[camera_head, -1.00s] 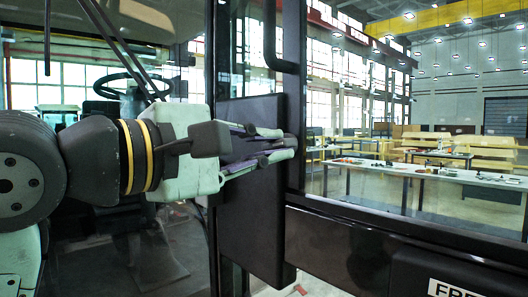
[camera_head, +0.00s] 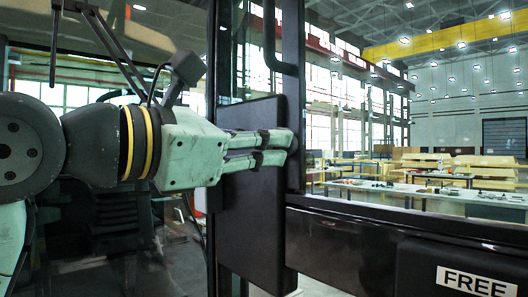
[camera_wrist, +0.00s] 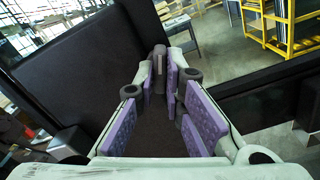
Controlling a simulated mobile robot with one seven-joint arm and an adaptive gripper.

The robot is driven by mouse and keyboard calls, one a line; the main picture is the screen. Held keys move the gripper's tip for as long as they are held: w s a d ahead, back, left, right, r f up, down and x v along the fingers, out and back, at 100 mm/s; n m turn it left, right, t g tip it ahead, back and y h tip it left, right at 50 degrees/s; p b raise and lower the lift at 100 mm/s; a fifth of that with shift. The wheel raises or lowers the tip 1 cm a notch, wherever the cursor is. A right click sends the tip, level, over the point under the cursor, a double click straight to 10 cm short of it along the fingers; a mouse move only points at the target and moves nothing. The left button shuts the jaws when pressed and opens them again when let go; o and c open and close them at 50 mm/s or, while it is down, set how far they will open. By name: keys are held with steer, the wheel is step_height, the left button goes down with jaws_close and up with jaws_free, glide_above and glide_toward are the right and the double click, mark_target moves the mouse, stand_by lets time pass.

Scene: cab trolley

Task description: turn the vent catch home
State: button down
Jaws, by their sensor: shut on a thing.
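My gripper (camera_head: 278,147) reaches in from the left, in front of a black panel on the cab door frame. Its two pale fingers with purple pads show in the wrist view (camera_wrist: 161,68). They converge on the vent catch (camera_wrist: 160,57), a small dark upright piece between the fingertips. The fingers are shut on it. In the head view the fingertips largely hide the catch at the panel's right edge.
The black panel (camera_head: 245,215) stands close behind the fingers. A dark door post (camera_head: 293,60) with a bent handle rises above. A black rail with a "FREE" label (camera_head: 476,282) runs right below the glass. Tables with loose items stand beyond.

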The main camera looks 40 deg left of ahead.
mark_target(267, 64)
steer(key=shift+n+b, duration=0.6)
steer(key=shift+n, duration=1.7)
steer(key=c, duration=1.7)
jaws_free()
step_height(267, 64, up, 10)
steer(key=shift+r, duration=0.1)
